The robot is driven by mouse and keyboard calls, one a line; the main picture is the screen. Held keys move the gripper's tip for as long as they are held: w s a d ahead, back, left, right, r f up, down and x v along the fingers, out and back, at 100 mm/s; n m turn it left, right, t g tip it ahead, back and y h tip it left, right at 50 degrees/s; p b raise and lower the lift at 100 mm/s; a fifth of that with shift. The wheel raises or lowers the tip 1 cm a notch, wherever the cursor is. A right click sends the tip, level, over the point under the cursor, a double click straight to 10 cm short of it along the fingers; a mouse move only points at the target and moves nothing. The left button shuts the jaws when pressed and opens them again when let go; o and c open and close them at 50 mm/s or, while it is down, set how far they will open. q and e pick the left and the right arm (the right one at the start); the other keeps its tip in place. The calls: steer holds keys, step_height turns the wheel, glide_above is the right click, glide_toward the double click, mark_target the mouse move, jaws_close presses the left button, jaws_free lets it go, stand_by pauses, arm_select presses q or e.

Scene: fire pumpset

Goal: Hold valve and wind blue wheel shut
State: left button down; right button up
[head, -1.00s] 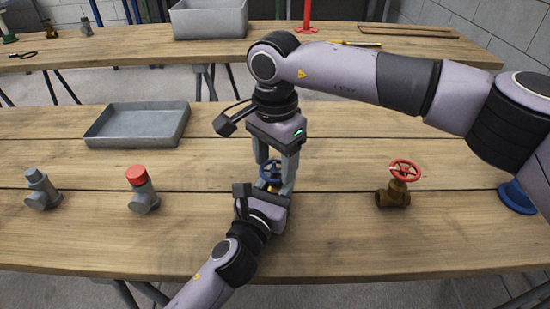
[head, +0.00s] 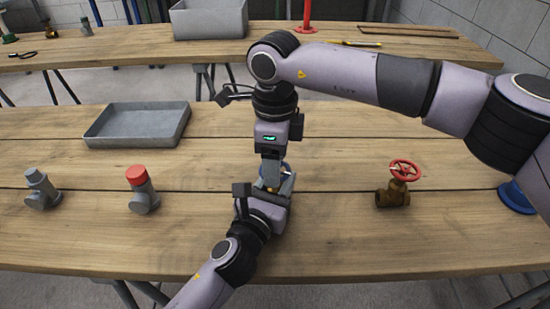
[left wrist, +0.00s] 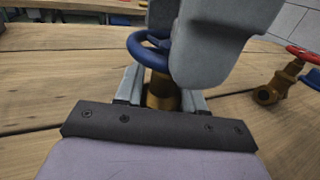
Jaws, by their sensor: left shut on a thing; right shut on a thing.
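The valve with the blue wheel stands upright on the near bench, mostly hidden by my grippers in the head view. Its blue wheel (left wrist: 147,52) and brass body (left wrist: 162,95) show in the left wrist view. My left gripper (head: 270,190) comes in low from the front and is shut on the valve body, a finger on each side. My right gripper (head: 272,172) points down from above and is shut on the blue wheel (head: 287,168). Its grey fingers hide part of the wheel in both views.
A brass valve with a red wheel (head: 404,170) stands to the right, near a blue flanged part (head: 516,196). A grey fitting (head: 42,190) and a red-capped fitting (head: 142,190) stand left. A grey tray (head: 137,126) lies behind them. Bare wood separates these things.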

steer(key=m, duration=0.4)
steer(key=shift+m, duration=0.3)
steer(key=m, duration=0.3)
steer(key=shift+r+m, duration=0.1)
steer(key=shift+m, duration=0.3)
steer(key=m, duration=1)
steer(key=shift+m, duration=0.4)
arm_select(q)
steer(key=shift+f, duration=0.1)
arm_select(e)
steer(key=m, duration=0.3)
steer(key=shift+m, duration=0.3)
steer(key=m, duration=0.3)
steer(key=shift+w+m, duration=0.1)
steer(key=shift+m, duration=2.1)
